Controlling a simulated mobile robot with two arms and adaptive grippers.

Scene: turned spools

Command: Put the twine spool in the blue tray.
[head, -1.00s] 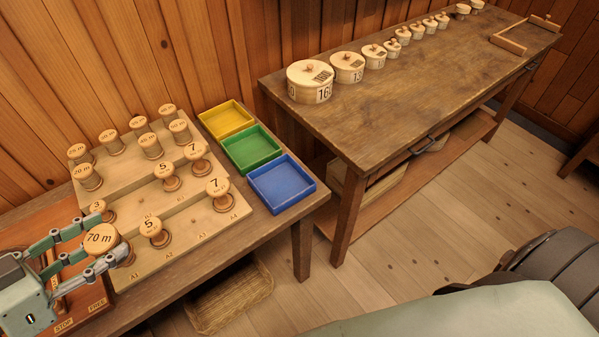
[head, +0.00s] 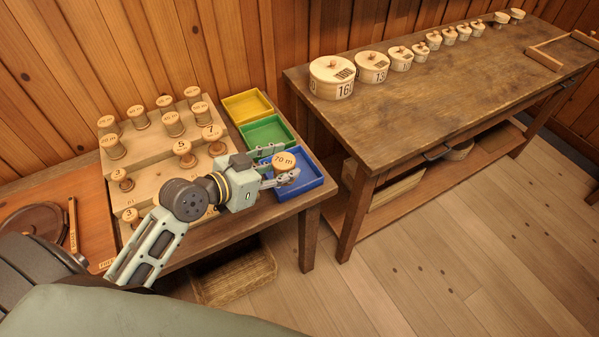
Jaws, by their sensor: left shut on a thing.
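The twine spool (head: 284,161) has a pale round top marked 70 m. My left gripper (head: 280,172) is shut on it and holds it over the blue tray (head: 311,184). The spool's lower part is hidden by the gripper fingers, so I cannot tell whether it touches the tray floor. The blue tray is the nearest of three trays at the right end of the left table. My right gripper is not in view.
The green tray (head: 267,133) and yellow tray (head: 247,106) stand behind the blue one. A stepped wooden rack (head: 150,182) with several spools is at the left. A long table (head: 430,100) with several round lidded boxes stands at the right.

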